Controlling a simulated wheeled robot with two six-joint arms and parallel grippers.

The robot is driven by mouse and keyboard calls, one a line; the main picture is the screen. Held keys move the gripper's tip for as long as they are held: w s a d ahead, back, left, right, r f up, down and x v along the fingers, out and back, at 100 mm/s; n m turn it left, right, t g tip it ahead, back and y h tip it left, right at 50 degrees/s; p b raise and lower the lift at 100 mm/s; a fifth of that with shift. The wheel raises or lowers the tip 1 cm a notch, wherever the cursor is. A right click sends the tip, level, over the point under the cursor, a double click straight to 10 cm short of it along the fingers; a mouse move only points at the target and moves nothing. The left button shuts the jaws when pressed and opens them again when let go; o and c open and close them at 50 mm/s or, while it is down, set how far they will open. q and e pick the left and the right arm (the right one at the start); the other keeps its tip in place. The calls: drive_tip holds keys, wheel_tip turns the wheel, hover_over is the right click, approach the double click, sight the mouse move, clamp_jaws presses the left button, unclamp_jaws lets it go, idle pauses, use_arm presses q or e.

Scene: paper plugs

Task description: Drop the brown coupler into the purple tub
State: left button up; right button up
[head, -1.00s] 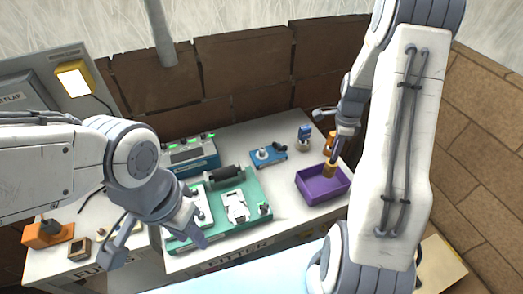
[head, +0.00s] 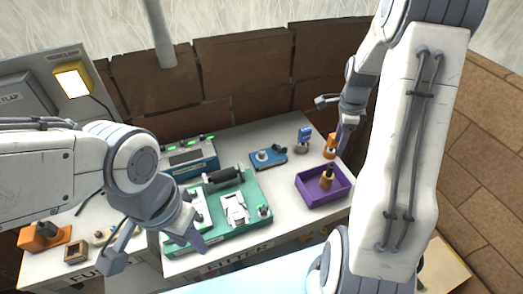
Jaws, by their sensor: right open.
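The purple tub (head: 312,199) stands near the right end of the white bench. The brown coupler (head: 326,182) is inside the tub, roughly upright with its dark top showing above the rim; its base is partly hidden by the front wall. My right gripper (head: 341,138) is open and empty, above and behind the tub, apart from the coupler. My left gripper (head: 155,245) is open with its fingers spread and nothing between them, at the front left near the green board.
An orange object (head: 329,148) stands behind the tub, close to my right gripper. A blue-topped piece (head: 304,135) and a blue fixture (head: 268,156) sit further left. A green board (head: 255,218) with a white part lies mid-bench. Bare bench shows left of the tub.

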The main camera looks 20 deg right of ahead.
wheel_tip(320, 180, up, 6)
drive_tip(key=b, duration=0.1)
idle(0.4)
drive_tip(key=s+a+r+n+b, duration=0.1)
drive_tip(key=s+a+n+b, duration=0.15)
drive_tip(key=a+n, duration=1.45)
drive_tip(key=s+a+f+n+y+b, duration=0.1)
drive_tip(key=s+a+f+n, duration=0.1)
drive_tip(key=s+a+n, duration=1.1)
drive_tip(key=s+a, duration=0.4)
drive_tip(key=s, duration=0.1)
drive_tip(key=shift+s+f+n, duration=0.15)
drive_tip(key=shift+s+n, duration=0.15)
drive_tip(key=shift+s, duration=0.1)
drive_tip(key=shift+d, duration=0.1)
